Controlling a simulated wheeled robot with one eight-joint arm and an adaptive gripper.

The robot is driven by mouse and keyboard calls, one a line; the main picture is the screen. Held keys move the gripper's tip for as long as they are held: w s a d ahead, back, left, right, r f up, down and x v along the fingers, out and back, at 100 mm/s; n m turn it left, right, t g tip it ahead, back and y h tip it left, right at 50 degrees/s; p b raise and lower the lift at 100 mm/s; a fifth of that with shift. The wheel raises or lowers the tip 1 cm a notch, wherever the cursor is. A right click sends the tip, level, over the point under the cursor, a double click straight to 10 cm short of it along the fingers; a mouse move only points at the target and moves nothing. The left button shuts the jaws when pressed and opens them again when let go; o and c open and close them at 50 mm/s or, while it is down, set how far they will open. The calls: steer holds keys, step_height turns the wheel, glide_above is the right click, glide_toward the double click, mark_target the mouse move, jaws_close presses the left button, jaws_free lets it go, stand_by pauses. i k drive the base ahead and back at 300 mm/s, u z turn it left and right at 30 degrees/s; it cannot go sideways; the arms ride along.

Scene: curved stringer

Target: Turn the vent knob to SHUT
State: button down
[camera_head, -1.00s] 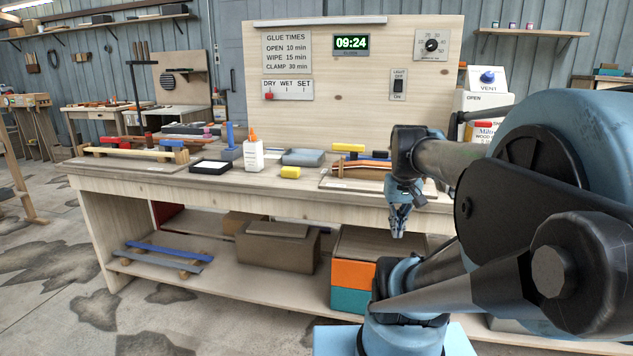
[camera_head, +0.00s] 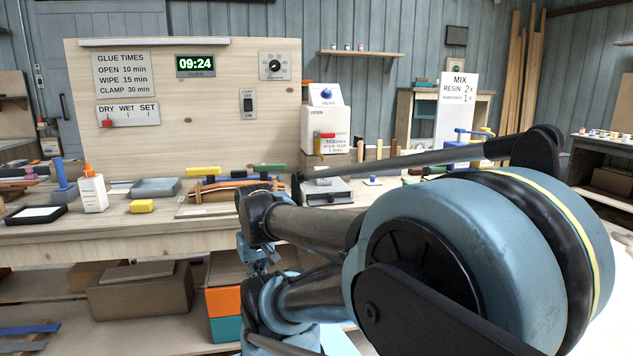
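The vent knob (camera_head: 326,94) is a small blue knob on the white panel marked VENT, on top of a white dispenser (camera_head: 322,132) at the back right of the bench. Small lettering sits below the panel at its left; the knob's exact pointing is too small to tell. My gripper (camera_head: 266,264) hangs low in front of the bench's front edge, well below and left of the knob. It is small and partly hidden among my arm links, so its finger opening is unclear. Nothing shows in it.
My arm covers the bench's right part. A MIX sign (camera_head: 457,95) stands farther right.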

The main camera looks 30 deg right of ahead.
mark_target(326, 94)
steer(key=z, duration=0.85)
